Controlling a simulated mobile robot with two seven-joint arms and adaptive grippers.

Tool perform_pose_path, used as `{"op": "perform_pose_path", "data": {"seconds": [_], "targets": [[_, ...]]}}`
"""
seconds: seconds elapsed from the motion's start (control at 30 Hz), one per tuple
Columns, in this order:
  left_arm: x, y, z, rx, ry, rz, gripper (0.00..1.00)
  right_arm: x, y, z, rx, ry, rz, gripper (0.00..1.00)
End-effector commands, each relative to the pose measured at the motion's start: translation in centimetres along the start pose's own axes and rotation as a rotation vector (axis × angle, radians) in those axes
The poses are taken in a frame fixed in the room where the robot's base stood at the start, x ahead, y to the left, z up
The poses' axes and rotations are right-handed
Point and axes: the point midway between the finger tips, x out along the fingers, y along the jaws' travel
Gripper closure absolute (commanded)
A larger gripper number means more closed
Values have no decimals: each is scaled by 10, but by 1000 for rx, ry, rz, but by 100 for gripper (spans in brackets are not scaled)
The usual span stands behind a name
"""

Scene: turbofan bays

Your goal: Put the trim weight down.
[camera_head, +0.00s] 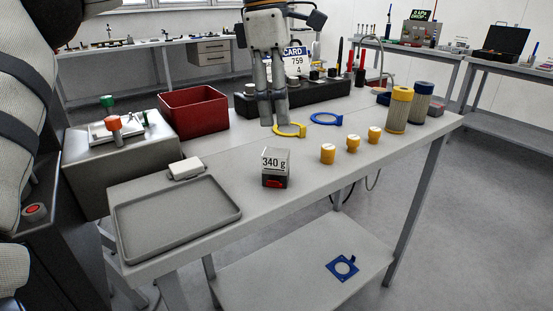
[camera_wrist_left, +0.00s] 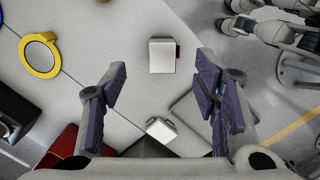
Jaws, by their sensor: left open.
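A grey block marked 340 g (camera_head: 275,163), which looks like the trim weight, stands upright on the workbench (camera_head: 235,262). Its lower part is dark with a red patch. In the left wrist view its pale top (camera_wrist_left: 162,57) lies ahead of the fingers, clear of them. My left gripper (camera_head: 272,121) points down above the bench, behind the block in the head view, near a yellow ring (camera_head: 291,131). In the left wrist view the left gripper (camera_wrist_left: 161,88) has its fingers wide apart with nothing held. Part of what looks like my right gripper (camera_wrist_left: 235,18) shows at the top right edge.
A grey tray (camera_head: 176,251) and a small white block (camera_head: 187,168) are left of the weight. A red bin (camera_head: 194,123) stands behind them. Yellow knobs (camera_head: 328,153), a blue ring (camera_head: 326,119) and filter cylinders (camera_head: 398,109) are to the right. Bare bench surrounds the weight.

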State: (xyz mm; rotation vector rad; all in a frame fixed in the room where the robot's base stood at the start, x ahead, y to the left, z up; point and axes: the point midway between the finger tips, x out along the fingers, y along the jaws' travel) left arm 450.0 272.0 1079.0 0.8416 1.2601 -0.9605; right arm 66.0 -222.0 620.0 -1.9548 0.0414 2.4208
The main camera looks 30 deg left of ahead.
Motion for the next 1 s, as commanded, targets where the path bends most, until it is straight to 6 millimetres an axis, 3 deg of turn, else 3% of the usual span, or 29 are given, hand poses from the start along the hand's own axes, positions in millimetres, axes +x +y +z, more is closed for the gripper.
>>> {"op": "perform_pose_path", "data": {"seconds": [0.1, 0.5, 0.8, 1.0], "targets": [[28, -1, -2, 0, 5, -3, 45, -1, 0, 0, 0, 3, 0, 60], [90, 0, -17, -1, 8, 0, 45, -7, 0, -5, 0, 23, -1, 60], [100, 0, -17, -2, 7, 2, 45, -7, 0, -5, 0, 22, -1, 60], [100, 0, -17, -2, 7, 2, 90, -7, 0, -5, 0, 22, -1, 60]]}}
